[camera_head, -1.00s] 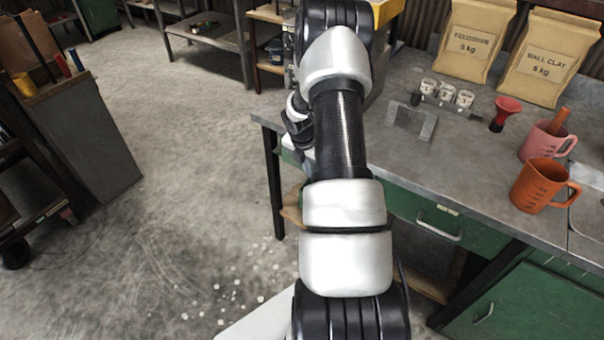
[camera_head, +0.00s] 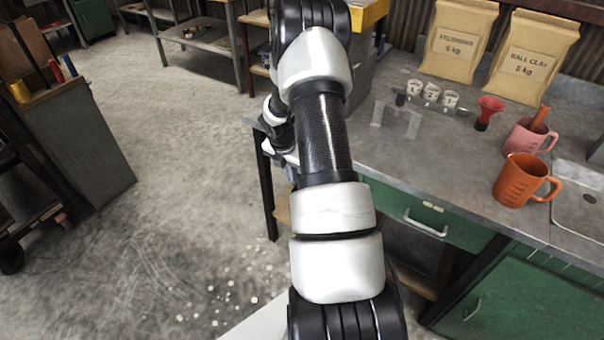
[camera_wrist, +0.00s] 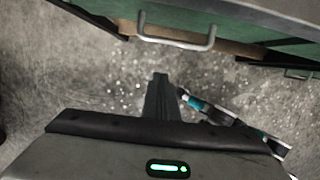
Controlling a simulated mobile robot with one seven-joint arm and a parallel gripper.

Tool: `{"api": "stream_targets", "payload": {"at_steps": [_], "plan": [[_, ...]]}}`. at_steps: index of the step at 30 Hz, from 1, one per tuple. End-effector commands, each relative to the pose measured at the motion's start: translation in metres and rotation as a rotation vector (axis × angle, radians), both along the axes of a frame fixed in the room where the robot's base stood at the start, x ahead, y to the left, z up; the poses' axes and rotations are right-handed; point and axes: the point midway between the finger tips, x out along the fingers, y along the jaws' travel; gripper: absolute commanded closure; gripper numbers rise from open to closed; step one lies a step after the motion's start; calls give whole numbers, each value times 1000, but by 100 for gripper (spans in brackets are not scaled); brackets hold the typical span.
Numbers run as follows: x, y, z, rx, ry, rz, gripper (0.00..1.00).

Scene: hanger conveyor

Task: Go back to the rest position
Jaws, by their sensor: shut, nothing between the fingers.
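My arm reaches forward in the head view, and its wrist end shows only partly, left of the forearm beside the bench's front left corner. In the wrist view my gripper (camera_wrist: 160,80) is shut and empty, its fingers together over the concrete floor. A green drawer front with a metal handle (camera_wrist: 176,40) lies beyond the fingertips, apart from them. The fingertips are hidden in the head view.
A grey cabinet (camera_head: 80,140) stands left. Open floor (camera_head: 190,170) lies between.

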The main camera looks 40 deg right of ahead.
Motion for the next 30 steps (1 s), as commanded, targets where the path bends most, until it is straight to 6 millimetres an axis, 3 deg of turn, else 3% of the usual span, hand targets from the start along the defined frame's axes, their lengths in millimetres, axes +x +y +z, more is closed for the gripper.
{"api": "stream_targets", "payload": {"at_steps": [1,9,23,26,29,30], "plan": [[0,-2,21,-6,-8,-6,100],[-6,11,73,-3,-3,-5,100],[-8,19,96,-2,-6,-16,100],[-5,30,126,-9,-40,-86,100],[-6,52,181,-12,-114,-243,100],[-8,65,207,-6,-154,-327,100]]}}
